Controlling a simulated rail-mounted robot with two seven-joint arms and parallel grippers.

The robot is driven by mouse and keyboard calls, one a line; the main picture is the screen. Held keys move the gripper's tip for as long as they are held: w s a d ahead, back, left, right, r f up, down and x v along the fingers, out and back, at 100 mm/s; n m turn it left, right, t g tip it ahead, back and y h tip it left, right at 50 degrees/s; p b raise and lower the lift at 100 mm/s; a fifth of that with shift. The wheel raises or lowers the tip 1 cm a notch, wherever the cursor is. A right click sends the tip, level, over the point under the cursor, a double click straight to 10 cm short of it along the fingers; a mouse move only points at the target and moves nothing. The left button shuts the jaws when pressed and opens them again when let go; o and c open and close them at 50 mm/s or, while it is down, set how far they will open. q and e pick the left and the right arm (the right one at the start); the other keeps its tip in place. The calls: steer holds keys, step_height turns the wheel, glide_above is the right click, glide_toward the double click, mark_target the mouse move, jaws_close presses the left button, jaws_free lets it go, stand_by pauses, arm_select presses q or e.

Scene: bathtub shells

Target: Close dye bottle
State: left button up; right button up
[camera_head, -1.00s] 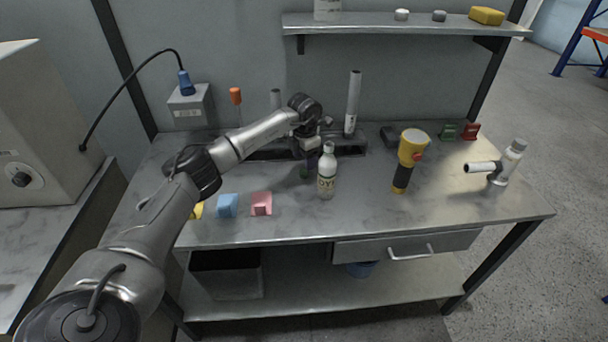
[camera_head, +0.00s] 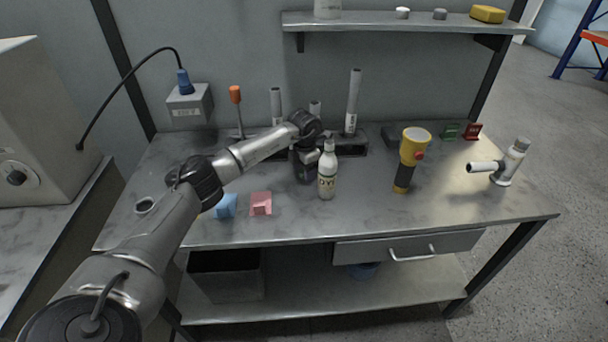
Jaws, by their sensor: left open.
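My left gripper (camera_head: 318,150) is open just behind and to the left of the bottle's neck. The fingers are small and partly hidden by the bottle and the wrist, so I cannot tell whether they touch it. My right gripper is not in view.
A yellow flashlight (camera_head: 413,148) and a white pipe fitting (camera_head: 505,166) stand to the right. A rack with upright tubes (camera_head: 353,103) is behind. The shelf (camera_head: 400,24) holds two small round caps. The front right bench is clear.

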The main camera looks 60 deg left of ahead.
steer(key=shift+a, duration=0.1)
arm_select(q)
steer(key=shift+c, duration=0.7)
steer(key=c, duration=0.9)
steer(key=shift+o, duration=0.2)
step_height(320, 180, up, 8)
steer(key=p, duration=0.2)
steer(key=shift+r+p, duration=0.2)
steer(key=shift+p, duration=0.1)
steer(key=shift+r, duration=0.85)
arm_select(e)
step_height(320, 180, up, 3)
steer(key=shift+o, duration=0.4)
